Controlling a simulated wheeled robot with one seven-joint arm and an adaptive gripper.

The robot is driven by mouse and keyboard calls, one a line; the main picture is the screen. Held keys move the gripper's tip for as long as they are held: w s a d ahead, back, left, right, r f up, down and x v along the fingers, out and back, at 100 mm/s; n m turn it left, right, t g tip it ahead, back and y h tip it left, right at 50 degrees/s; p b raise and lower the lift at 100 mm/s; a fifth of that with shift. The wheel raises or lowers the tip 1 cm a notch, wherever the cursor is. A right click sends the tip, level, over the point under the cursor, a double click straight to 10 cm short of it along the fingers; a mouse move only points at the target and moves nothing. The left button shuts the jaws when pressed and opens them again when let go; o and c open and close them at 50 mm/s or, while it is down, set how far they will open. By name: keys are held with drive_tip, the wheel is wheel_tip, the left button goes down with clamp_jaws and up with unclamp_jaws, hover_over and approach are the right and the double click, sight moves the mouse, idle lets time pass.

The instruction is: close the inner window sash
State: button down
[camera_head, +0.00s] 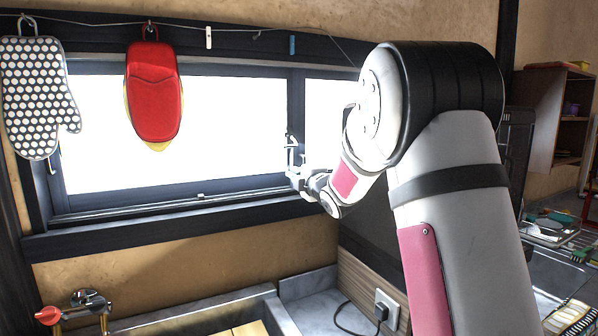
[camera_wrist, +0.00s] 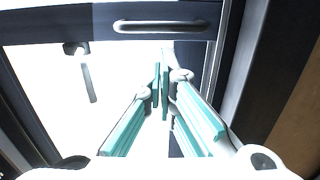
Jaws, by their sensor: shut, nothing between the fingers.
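The window (camera_head: 180,190) has a dark frame and bright white panes. A dark upright near the middle of the window (camera_head: 296,110) divides a wide left pane from a narrower right pane, partly hidden by my arm. I cannot tell for sure which sash is the inner one. My gripper (camera_head: 292,150) is at this upright, in front of the glass. In the wrist view my gripper (camera_wrist: 162,88) is shut with its teal finger pads together and nothing between them. Contact is unclear.
A dotted oven mitt (camera_head: 36,95) and a red mitt (camera_head: 153,90) hang from a line before the left of the window. A tap (camera_head: 85,304) and sink stand below. A wooden shelf (camera_head: 548,115) and dish rack are at the right.

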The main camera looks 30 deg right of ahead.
drive_tip(key=shift+d, duration=0.35)
drive_tip(key=shift+d, duration=2.35)
